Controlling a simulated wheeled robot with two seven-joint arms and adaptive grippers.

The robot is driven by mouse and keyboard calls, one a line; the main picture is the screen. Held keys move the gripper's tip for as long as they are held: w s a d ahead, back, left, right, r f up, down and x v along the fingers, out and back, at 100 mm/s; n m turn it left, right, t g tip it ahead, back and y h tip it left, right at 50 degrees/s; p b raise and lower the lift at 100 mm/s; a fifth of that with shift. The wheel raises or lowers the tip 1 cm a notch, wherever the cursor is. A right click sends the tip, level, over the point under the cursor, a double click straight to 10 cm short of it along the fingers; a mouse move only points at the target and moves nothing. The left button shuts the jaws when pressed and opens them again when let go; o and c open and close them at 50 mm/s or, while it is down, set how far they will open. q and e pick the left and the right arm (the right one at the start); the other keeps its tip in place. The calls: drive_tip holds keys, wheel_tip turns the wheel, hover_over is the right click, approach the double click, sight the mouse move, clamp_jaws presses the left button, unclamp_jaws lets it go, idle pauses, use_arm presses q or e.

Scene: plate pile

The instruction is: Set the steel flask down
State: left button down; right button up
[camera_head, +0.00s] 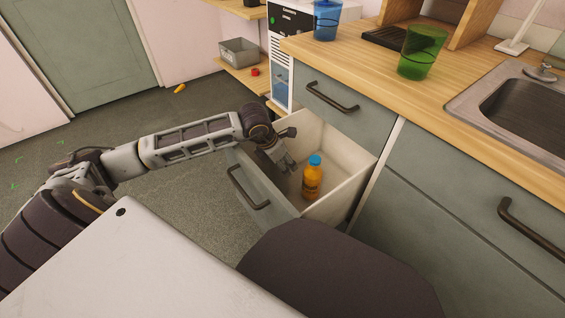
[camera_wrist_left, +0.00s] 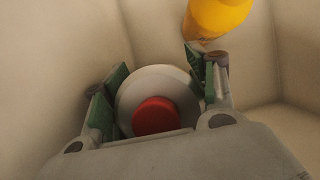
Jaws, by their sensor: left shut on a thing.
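My left gripper (camera_head: 284,164) reaches down into the open drawer (camera_head: 358,141). In the left wrist view this gripper (camera_wrist_left: 157,70) is shut on the steel flask (camera_wrist_left: 156,82), a round light grey body with a red cap (camera_wrist_left: 155,116) facing the camera. The flask is between the green-padded fingers, inside the drawer walls. I cannot tell whether its base touches the drawer floor. In the head view the flask is hidden behind the gripper. My right gripper is not in view.
An orange bottle with a blue cap (camera_head: 313,178) stands in the drawer close to the gripper; its yellow-orange side shows in the left wrist view (camera_wrist_left: 217,15). A green cup (camera_head: 421,52) and a blue cup (camera_head: 327,20) stand on the counter (camera_head: 375,55) beside the sink (camera_head: 515,105).

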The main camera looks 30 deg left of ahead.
use_arm(q)
drive_tip(key=c, duration=0.7)
unclamp_jaws()
drive_tip(key=shift+f, duration=0.1)
drive_tip(key=shift+c, duration=0.2)
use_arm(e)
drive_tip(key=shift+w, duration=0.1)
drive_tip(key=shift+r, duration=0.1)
use_arm(q)
drive_tip(key=p+v, duration=0.3)
drive_tip(key=v, duration=0.6)
drive_tip(key=shift+a+r, duration=0.1)
drive_tip(key=shift+r, duration=0.15)
drive_tip(key=shift+p+v, duration=0.5)
drive_tip(key=shift+v, duration=0.85)
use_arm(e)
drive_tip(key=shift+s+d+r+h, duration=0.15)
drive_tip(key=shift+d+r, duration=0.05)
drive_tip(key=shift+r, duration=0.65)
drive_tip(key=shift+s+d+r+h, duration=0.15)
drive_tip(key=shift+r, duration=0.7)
use_arm(q)
drive_tip(key=shift+s, duration=0.1)
